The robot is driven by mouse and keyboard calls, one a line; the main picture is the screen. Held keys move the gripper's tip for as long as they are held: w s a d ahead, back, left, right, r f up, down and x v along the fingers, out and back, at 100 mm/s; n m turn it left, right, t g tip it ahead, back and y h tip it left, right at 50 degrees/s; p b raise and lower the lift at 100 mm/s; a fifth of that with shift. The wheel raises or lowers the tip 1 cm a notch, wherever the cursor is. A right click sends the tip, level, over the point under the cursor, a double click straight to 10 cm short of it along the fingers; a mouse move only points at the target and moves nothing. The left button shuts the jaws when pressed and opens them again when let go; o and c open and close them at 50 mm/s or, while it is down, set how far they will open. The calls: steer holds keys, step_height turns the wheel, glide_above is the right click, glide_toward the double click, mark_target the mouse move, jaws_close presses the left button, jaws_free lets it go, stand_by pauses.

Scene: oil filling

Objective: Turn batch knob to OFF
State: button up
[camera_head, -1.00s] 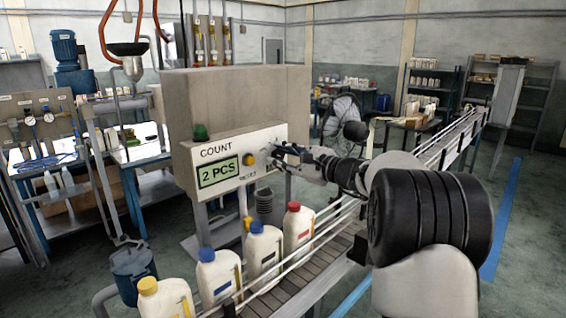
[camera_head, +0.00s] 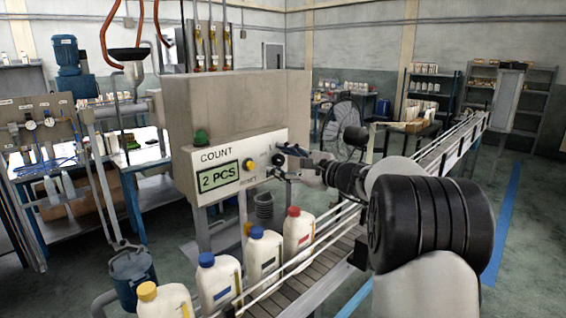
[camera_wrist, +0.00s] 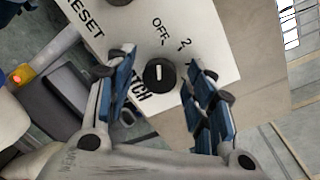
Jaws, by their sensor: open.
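The batch knob (camera_wrist: 159,74) is a round black dial with a white pointer line on the white count panel (camera_wrist: 205,72). The wrist view is tilted; the pointer runs roughly up toward the OFF mark, left of the "2" mark. The BATCH label is partly hidden by a finger. My gripper (camera_wrist: 162,77) is open, with one blue-padded finger on each side of the knob and visible gaps between. In the head view, the gripper (camera_head: 284,162) is at the right end of the panel, close to the dark knob (camera_head: 278,158).
The grey control box (camera_head: 240,105) carries the panel, a "2 PCS" display (camera_head: 218,177), a yellow reset button (camera_head: 249,163) and a green lamp (camera_head: 200,137). Below, several white bottles (camera_head: 219,282) stand along the railed conveyor (camera_head: 310,275).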

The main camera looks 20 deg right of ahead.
steer(key=v, duration=1.2)
steer(key=shift+a, duration=0.1)
